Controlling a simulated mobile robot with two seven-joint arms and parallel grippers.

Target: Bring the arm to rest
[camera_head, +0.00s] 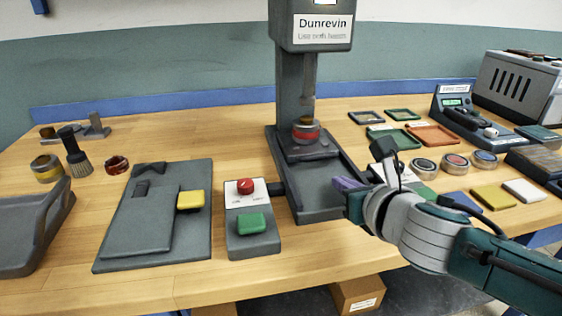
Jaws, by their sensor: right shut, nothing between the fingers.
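My right arm comes in from the right edge, over the front right of the wooden bench. My right gripper (349,184) is shut and empty, with purple fingertips pointing left. It shows just right of the base of the grey press labelled Dunrevin (294,90). I cannot tell whether it touches the base. A red-banded round piece (306,131) sits under the press's ram. My left gripper is not in view.
A control box (253,246) with a red knob and green button stands left of the press. A dark plate fixture (117,237) lies further left. Trays, several round tins and a device with a green display (455,103) crowd the right. The bench front (200,287) is bare.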

